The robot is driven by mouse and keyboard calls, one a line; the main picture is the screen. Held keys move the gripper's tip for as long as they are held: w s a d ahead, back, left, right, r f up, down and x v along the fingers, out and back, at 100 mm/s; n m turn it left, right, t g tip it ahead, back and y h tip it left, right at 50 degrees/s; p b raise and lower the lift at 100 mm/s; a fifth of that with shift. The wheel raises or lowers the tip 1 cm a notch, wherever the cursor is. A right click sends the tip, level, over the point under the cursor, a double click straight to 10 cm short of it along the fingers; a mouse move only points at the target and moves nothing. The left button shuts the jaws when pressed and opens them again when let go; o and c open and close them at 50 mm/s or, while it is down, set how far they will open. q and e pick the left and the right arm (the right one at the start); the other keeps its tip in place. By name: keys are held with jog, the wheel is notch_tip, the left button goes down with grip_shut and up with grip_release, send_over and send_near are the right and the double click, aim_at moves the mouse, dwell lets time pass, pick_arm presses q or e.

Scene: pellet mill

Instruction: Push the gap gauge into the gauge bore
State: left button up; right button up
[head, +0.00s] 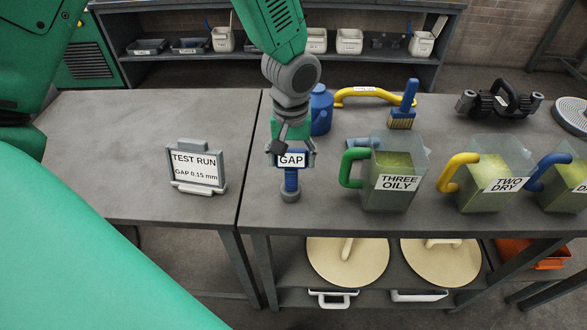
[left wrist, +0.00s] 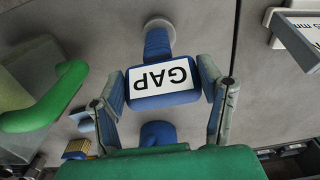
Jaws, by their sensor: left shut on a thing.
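The gap gauge (head: 291,180) is blue with a white GAP label and stands upright over the table near its left edge. It also shows in the left wrist view (left wrist: 160,82), with its label upside down. My left gripper (head: 291,159) is shut on the gauge's labelled block, one finger on each side; both fingers show in the left wrist view (left wrist: 163,90). The blue shaft ends at a round grey piece (head: 290,196) at table height. I cannot tell whether this piece is the gauge's foot or the bore's rim. No open bore shows. My right gripper is out of view.
A TEST RUN sign (head: 196,168) stands left of the gauge. The THREE OILY jug (head: 393,185), with a green handle (head: 352,167), stands close on the right. The left table is mostly clear.

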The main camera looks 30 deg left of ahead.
pick_arm(q)
jog(key=shift+s+f, duration=0.1)
jog(key=shift+s, duration=0.1)
jog(key=shift+a+r, duration=0.15)
jog(key=shift+r, duration=0.05)
jog(key=shift+d+r+p, duration=0.2)
jog(key=shift+r+p, duration=1.45)
jog(key=shift+p, duration=0.05)
jog(key=shift+w+r+p, duration=0.15)
jog(key=shift+r+p, duration=0.9)
